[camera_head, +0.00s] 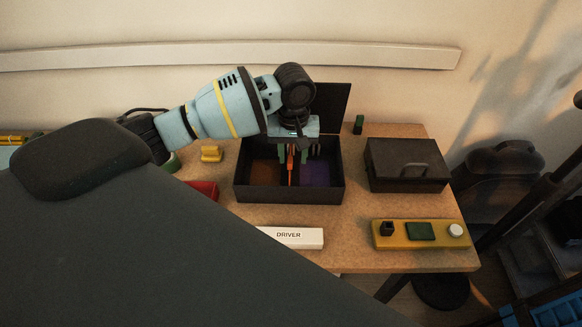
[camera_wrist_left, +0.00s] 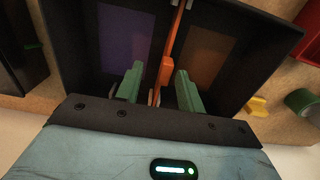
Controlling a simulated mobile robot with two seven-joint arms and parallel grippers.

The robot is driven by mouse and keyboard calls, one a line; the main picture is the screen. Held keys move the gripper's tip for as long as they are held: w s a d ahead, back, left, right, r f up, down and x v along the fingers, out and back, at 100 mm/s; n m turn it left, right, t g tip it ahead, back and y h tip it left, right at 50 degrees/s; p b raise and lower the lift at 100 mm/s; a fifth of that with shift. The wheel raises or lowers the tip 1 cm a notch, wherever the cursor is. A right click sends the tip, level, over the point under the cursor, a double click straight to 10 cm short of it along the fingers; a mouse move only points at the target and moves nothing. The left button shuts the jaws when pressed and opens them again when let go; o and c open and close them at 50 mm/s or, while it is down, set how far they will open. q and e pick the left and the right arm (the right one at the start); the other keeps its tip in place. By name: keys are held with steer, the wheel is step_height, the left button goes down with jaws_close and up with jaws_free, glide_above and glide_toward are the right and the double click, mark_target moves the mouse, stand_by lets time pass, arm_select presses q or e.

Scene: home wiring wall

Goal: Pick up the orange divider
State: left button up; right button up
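The orange divider (camera_head: 290,168) stands upright in the middle of an open black box (camera_head: 290,196), between a brown-orange floor patch and a purple one. In the left wrist view the divider (camera_wrist_left: 177,32) runs across the box, with a thicker orange tab near my fingers. My left gripper (camera_head: 296,154) points down into the box. In the left wrist view its green fingers (camera_wrist_left: 159,88) are apart, one on each side of the tab, with gaps visible. Their contact with the divider cannot be seen. My right gripper is not in view.
The box's raised lid (camera_head: 330,104) stands behind my gripper. A closed black case (camera_head: 405,170) is to the right. A yellow board (camera_head: 420,235) and a white DRIVER block (camera_head: 292,238) lie in front. A yellow piece (camera_head: 210,154) and red bin (camera_head: 204,189) are left.

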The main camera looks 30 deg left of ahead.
mark_target(290, 158)
arm_select(q)
steer(key=shift+a+f, duration=0.25)
steer(key=shift+f, duration=1)
steer(key=shift+a+f, duration=0.2)
steer(key=shift+f, duration=1.05)
jaws_close()
